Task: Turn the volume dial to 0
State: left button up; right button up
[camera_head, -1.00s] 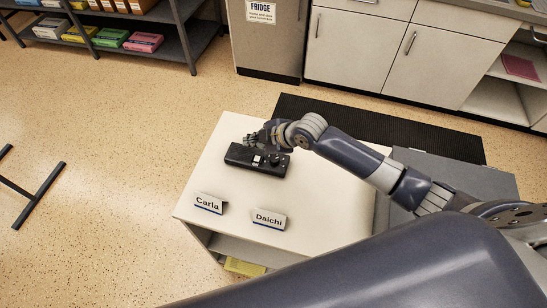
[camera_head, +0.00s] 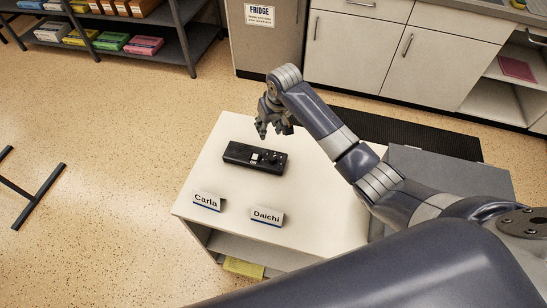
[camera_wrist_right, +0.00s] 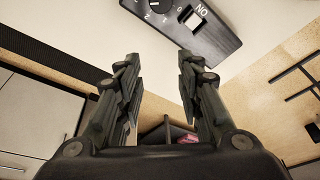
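A black control box (camera_head: 240,153) lies on the white table top (camera_head: 315,200). It has a white switch (camera_head: 256,157) near its middle and a round dark dial (camera_head: 271,158) on its right part. In the right wrist view the box (camera_wrist_right: 214,40) shows at the top, with the white switch (camera_wrist_right: 194,18) by the letters "NO" and part of the dial (camera_wrist_right: 158,3) cut by the top edge. The dial's setting cannot be read. My right gripper (camera_head: 272,134) is above the box's far side, apart from it. Its fingers (camera_wrist_right: 160,75) are open and empty. My left gripper is not visible.
Name signs "Carla" (camera_head: 207,202) and "Daichi" (camera_head: 267,216) stand on the table's near part. A grey surface (camera_head: 440,170) adjoins the table at the right. The fridge (camera_head: 268,45) and cabinets (camera_head: 345,45) stand behind. The floor at left is largely clear.

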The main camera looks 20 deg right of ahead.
aim_at(272, 157)
jog(key=s+r+m+g, duration=0.2)
jog(key=s+m+g, duration=0.15)
jog(key=m, duration=0.35)
jog(key=shift+h, duration=0.4)
jog(key=f, duration=1)
jog(key=shift+s+a+f, duration=0.2)
jog(key=shift+s+f, duration=0.1)
jog(key=shift+f, duration=0.1)
jog(key=shift+p, duration=0.3)
grip_shut()
